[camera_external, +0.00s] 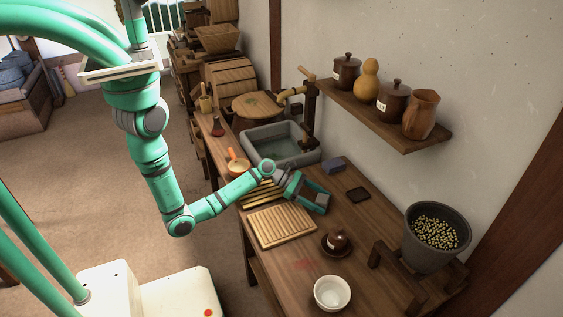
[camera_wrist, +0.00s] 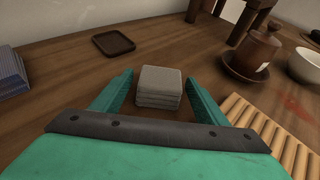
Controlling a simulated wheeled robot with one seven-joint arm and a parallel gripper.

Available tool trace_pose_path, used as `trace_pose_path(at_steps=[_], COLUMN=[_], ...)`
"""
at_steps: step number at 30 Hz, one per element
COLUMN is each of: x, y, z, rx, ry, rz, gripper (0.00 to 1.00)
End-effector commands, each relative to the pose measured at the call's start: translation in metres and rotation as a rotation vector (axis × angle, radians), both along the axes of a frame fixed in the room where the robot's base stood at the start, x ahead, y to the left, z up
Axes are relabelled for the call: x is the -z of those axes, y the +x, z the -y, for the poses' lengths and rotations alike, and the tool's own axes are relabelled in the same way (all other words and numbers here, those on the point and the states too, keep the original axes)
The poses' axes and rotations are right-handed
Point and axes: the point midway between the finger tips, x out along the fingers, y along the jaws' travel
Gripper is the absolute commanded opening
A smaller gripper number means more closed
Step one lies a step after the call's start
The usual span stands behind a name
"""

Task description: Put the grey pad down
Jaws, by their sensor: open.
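The grey pad (camera_wrist: 160,82) lies on the wooden counter in the wrist view and looks like a small stack of grey layers. My gripper (camera_wrist: 161,82) is open, with one green finger on each side of the pad and a visible gap to each. In the external view my gripper (camera_external: 318,198) is low over the counter behind the slatted board; the pad is hard to make out there.
A dark square tray (camera_external: 358,194) and a blue block (camera_external: 334,165) lie beyond my gripper. A slatted wooden board (camera_external: 282,227), a lidded brown pot (camera_external: 337,241) and a white bowl (camera_external: 332,293) stand nearer. A stone sink (camera_external: 310,160) is behind. Bare counter surrounds the pad.

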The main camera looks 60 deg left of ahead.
Motion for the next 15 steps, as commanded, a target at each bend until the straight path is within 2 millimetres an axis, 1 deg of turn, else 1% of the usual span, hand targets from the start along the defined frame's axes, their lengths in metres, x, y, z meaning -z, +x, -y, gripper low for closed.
trace_pose_path(at_steps=[5, 15], x=[-0.009, -0.034], y=[-0.013, -0.057], z=[-0.014, -0.058], rx=[-0.003, -0.003], ry=[-0.001, 0.000], rz=[0.001, 0.002], gripper=[0.67, 0.67])
